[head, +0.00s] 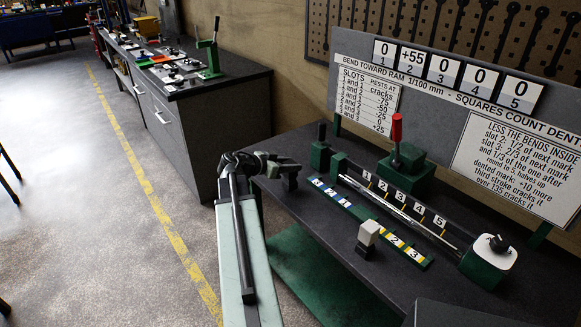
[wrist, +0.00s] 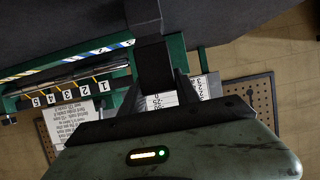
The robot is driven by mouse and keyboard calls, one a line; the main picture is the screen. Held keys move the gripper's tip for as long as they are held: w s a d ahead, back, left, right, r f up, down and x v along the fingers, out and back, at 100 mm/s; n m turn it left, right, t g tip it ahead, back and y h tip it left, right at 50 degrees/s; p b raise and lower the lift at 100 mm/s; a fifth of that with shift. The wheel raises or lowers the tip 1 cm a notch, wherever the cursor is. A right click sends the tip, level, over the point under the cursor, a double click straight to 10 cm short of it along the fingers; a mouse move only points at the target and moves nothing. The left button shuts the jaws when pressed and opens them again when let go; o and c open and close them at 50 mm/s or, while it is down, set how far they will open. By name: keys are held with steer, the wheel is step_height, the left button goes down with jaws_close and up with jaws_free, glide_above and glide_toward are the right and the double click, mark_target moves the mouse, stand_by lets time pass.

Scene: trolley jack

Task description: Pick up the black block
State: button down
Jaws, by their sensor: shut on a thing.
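My gripper (head: 288,170) is at the left end of the bench, just left of the green fixture's end post. In the wrist view the gripper (wrist: 155,85) has its two dark fingers closed on a black block (wrist: 153,66). The block stands out beyond the fingertips, in front of the fixture's green end.
The green fixture (head: 486,268) carries a rod and numbered slots. A red-handled lever (head: 396,128) stands behind it. A blue-white-yellow strip (head: 352,209) and a small cream-topped piece (head: 369,233) lie in front. A sign board (head: 440,92) stands behind.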

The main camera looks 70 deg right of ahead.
step_height(320, 180, up, 9)
steer(key=p, duration=0.8)
steer(key=shift+r, duration=0.1)
